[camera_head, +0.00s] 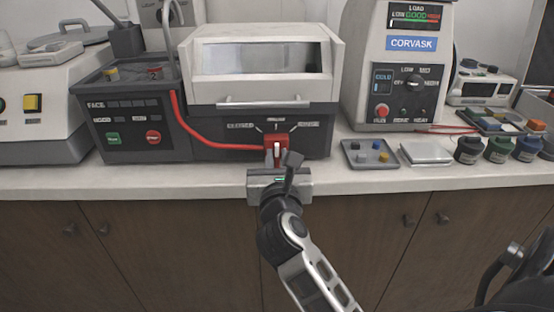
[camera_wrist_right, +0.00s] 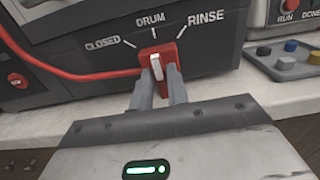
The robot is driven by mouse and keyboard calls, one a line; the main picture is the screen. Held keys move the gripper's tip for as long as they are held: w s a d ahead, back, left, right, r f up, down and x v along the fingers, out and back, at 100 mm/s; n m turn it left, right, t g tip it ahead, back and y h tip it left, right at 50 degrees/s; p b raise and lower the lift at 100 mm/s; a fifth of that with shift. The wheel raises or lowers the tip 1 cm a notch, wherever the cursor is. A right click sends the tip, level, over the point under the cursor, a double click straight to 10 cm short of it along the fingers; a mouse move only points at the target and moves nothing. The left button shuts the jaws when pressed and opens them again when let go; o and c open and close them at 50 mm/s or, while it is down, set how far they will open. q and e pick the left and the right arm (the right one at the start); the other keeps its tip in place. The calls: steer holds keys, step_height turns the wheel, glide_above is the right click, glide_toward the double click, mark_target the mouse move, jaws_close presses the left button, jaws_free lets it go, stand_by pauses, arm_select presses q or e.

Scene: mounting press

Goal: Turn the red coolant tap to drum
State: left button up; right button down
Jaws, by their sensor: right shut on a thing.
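The red coolant tap (camera_head: 275,139) sits low on the front of the grey machine with the white hood. Its pale lever (camera_wrist_right: 157,68) stands roughly upright in the right wrist view, below the DRUM mark (camera_wrist_right: 151,20). The CLOSED mark (camera_wrist_right: 102,43) is to the left and the RINSE mark (camera_wrist_right: 206,18) to the right. My right gripper (camera_head: 279,158) is at the tap; in the wrist view its two fingers (camera_wrist_right: 159,88) are either side of the lever, shut on it. The exact contact is partly hidden. My left gripper is not in view.
A red hose (camera_head: 205,139) runs along the machine front to the tap. To the right stand a grey tray of small blocks (camera_head: 370,153), a pale flat plate (camera_head: 426,152) and several jars (camera_head: 499,149). The white counter edge (camera_head: 150,182) lies below.

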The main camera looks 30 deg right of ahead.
stand_by(0.4)
steer(key=c, duration=1.4)
jaws_free()
